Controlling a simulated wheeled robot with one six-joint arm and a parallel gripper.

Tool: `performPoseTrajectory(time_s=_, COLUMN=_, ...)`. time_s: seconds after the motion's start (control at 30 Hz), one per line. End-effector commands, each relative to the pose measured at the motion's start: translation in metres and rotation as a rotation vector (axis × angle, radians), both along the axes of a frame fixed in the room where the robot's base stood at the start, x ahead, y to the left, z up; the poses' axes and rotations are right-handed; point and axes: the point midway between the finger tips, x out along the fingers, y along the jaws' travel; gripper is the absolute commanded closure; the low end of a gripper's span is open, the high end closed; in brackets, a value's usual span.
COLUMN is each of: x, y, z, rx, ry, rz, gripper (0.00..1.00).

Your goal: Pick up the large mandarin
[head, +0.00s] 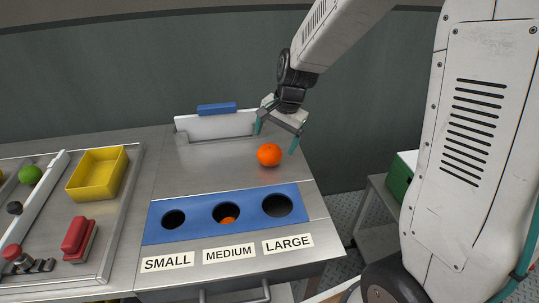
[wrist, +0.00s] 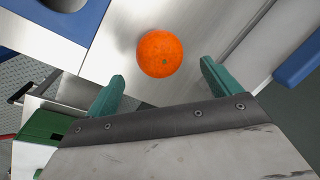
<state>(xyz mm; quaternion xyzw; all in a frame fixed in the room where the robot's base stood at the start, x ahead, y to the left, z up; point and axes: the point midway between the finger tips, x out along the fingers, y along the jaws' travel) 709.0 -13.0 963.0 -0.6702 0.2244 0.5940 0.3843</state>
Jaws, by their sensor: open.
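The mandarin (head: 269,155) is orange and round and rests on the bare metal counter behind the blue panel. It also shows in the wrist view (wrist: 160,53), beyond the fingertips and roughly centred between them. My gripper (head: 276,136) is open and empty, with teal fingers, above the counter near the mandarin. In the wrist view the two fingertips (wrist: 163,80) are spread apart and do not touch the fruit.
The blue panel (head: 188,236) has three holes labelled SMALL, MEDIUM and LARGE; something orange shows in the MEDIUM hole (head: 228,220). At left are a yellow bin (head: 95,188), a red block (head: 75,235) and a green fruit (head: 30,175). A white wall with a blue top (head: 216,109) stands behind.

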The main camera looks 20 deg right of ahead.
Motion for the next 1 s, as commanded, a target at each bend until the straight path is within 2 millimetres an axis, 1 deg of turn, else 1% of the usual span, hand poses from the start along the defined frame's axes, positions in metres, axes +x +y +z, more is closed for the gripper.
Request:
performPoseTrajectory(time_s=0.3, x=0.007, y=0.008, z=-0.043, rx=0.0, ry=0.004, rz=0.003, gripper=0.11)
performPoseTrajectory(time_s=0.4, x=0.01, y=0.009, z=-0.053, rx=-0.001, ry=0.002, rz=0.004, gripper=0.11)
performPoseTrajectory(time_s=0.67, x=0.011, y=0.01, z=-0.056, rx=-0.001, ry=-0.001, rz=0.004, gripper=0.11)
performPoseTrajectory(time_s=0.7, x=0.011, y=0.01, z=-0.056, rx=-0.001, ry=-0.001, rz=0.004, gripper=0.16)
performPoseTrajectory(time_s=0.77, x=0.011, y=0.01, z=-0.056, rx=-0.001, ry=-0.001, rz=0.004, gripper=0.33)
performPoseTrajectory(time_s=0.8, x=0.011, y=0.01, z=-0.056, rx=-0.001, ry=-0.001, rz=0.004, gripper=0.44)
performPoseTrajectory(time_s=0.87, x=0.011, y=0.01, z=-0.056, rx=-0.001, ry=-0.001, rz=0.004, gripper=0.61)
performPoseTrajectory(time_s=0.9, x=0.01, y=0.01, z=-0.056, rx=-0.001, ry=-0.001, rz=0.004, gripper=0.63)
performPoseTrajectory(time_s=1.0, x=0.011, y=0.01, z=-0.056, rx=-0.001, ry=-0.001, rz=0.004, gripper=0.64)
